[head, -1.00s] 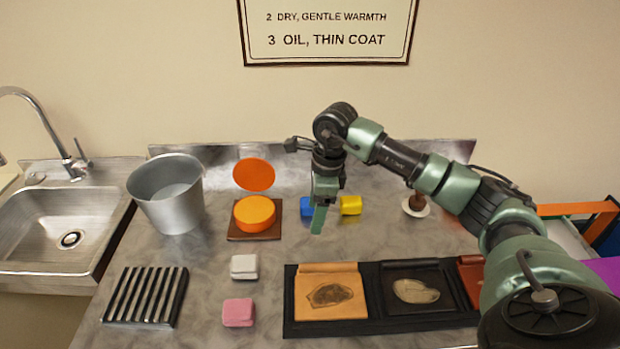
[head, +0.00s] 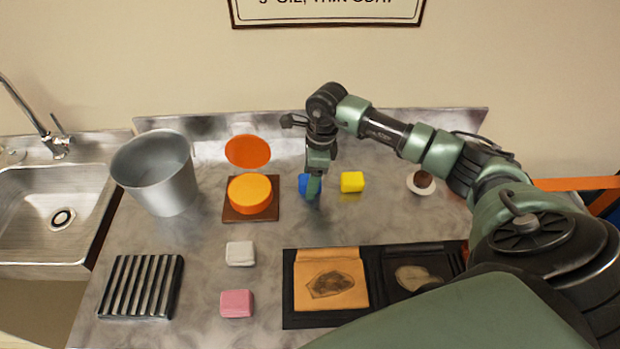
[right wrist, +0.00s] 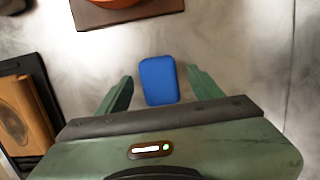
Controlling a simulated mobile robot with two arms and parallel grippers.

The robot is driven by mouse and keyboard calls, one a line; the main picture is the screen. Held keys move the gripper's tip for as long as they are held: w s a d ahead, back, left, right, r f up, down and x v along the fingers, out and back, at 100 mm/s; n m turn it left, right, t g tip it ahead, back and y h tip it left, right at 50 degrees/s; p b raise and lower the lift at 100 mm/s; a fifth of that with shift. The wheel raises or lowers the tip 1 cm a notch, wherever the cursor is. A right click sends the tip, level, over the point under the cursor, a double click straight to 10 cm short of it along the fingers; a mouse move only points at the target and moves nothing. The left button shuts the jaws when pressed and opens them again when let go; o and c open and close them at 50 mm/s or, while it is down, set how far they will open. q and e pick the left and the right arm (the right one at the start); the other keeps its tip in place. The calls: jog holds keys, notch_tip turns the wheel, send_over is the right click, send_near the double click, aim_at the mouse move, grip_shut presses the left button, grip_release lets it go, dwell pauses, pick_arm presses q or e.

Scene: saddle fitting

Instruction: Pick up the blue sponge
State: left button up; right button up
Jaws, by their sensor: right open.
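The blue sponge (head: 303,184) lies on the grey counter right of the orange round block, partly hidden behind my right gripper in the head view. My right gripper (head: 313,192) points down at it. In the right wrist view the blue sponge (right wrist: 159,81) shows whole, between and slightly beyond the two green fingertips of my right gripper (right wrist: 160,84). The fingers are apart, with a gap on each side of the sponge. My left gripper is not in view.
A yellow sponge (head: 352,182) sits just right of the blue one. An orange tin (head: 250,195) on a brown board is to the left. White (head: 240,253) and pink (head: 237,303) sponges, a ribbed rack (head: 140,286), a metal bucket (head: 156,175) and a black tray (head: 290,312) surround the area.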

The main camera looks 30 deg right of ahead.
jog(key=shift+f, duration=0.45)
jog(key=c, duration=1.4)
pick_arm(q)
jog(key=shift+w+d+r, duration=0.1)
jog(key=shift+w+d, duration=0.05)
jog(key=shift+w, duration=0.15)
pick_arm(e)
jog(key=shift+a, duration=0.1)
jog(key=shift+c, duration=0.2)
jog(key=shift+r, duration=0.1)
